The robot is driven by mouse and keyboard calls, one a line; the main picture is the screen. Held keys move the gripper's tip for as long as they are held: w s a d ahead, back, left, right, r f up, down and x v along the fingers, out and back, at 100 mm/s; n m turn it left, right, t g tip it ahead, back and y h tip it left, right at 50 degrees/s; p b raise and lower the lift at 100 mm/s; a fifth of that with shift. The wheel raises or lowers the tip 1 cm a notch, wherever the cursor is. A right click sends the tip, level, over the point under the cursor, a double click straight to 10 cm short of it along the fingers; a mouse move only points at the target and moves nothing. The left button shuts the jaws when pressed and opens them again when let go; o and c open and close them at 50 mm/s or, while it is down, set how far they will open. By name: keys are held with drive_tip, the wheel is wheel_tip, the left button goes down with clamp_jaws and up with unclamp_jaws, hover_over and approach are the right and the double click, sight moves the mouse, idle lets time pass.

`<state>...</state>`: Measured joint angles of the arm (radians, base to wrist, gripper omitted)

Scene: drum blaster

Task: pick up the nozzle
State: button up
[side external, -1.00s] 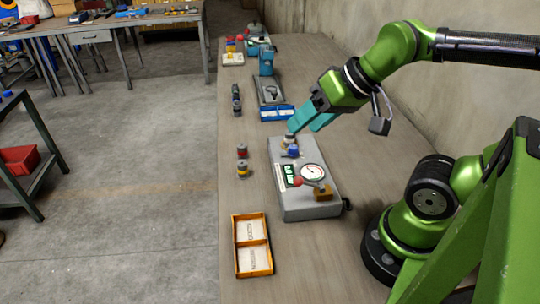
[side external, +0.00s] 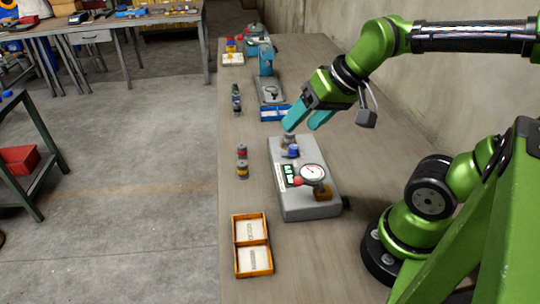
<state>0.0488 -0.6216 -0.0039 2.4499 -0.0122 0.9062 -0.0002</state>
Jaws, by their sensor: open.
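My gripper (side external: 302,125) has two teal fingers, spread apart and empty, pointing down. It is above the far end of a grey box (side external: 310,208) with a dial and a small display. A small grey fitting (side external: 289,139) and a blue knob (side external: 292,151) sit on that end, just below the fingers. Two small dark cylinders, one with a red band (side external: 242,152) and one with a yellow band (side external: 242,171), stand on the bench left of the box. More dark small parts (side external: 236,98) stand farther back. I cannot tell for certain which piece is the nozzle.
An orange tray (side external: 236,246) with two compartments lies at the near left of the wooden bench (side external: 230,200). A blue tray (side external: 275,113) and a grey device (side external: 270,90) stand beyond the box. A wall runs along the right. The bench's left strip is mostly clear.

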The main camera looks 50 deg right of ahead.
drive_tip(key=w+d+f+m+g+h, duration=0.15)
drive_tip(key=w+d+g, duration=0.45)
drive_tip(key=w+d, duration=0.7)
hover_over(290, 138)
drive_tip(key=w, duration=0.1)
drive_tip(key=shift+n, duration=0.45)
drive_tip(key=f, duration=1)
drive_tip(key=shift+w+d, duration=0.1)
drive_tip(key=shift+d, duration=0.3)
drive_tip(key=shift+d+f, duration=0.15)
drive_tip(key=shift+f, duration=1.2)
drive_tip(key=shift+d+f, duration=0.1)
drive_tip(key=shift+f, duration=1.25)
drive_tip(key=shift+c, duration=0.2)
clamp_jaws()
